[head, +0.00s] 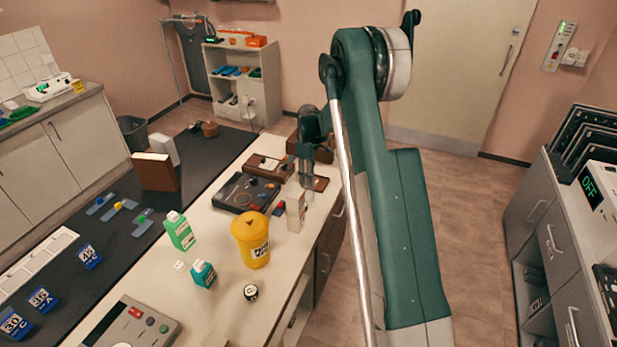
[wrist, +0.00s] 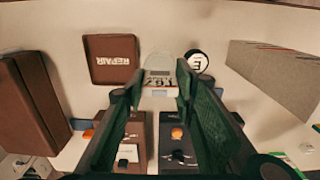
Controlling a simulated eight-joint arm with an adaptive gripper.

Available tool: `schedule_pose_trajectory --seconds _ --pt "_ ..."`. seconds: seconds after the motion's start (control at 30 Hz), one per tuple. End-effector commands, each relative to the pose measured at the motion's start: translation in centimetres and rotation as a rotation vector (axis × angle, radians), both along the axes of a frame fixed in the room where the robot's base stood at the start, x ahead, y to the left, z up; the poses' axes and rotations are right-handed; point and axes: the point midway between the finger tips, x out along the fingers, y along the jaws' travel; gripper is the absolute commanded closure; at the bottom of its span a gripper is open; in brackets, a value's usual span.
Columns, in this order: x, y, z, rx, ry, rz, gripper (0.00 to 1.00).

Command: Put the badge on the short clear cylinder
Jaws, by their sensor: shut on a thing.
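In the wrist view my gripper (wrist: 160,80) is shut on the badge (wrist: 160,87), a small white piece with printed dark characters. A pale, see-through rounded shape just beyond it looks like the short clear cylinder (wrist: 158,60). The badge overlaps the cylinder's near side in this view. I cannot tell whether they touch. In the head view my gripper (head: 307,183) points down near the far right edge of the counter. The badge cannot be made out there.
A brown REPAIR tray (wrist: 112,60) lies left of the cylinder. A round black-and-white item (wrist: 197,62) is close on its right, with a pale box (wrist: 272,76) beyond. A brown block (wrist: 32,105) stands at far left. A yellow tub (head: 251,240) stands on the counter.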

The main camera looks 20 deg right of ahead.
Motion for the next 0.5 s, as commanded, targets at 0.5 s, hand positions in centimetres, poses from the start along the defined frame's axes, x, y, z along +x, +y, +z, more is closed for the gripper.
schedule_pose_trajectory --seconds 0.5 --pt "0.0 0.0 0.07 0.0 0.0 0.0 0.58"
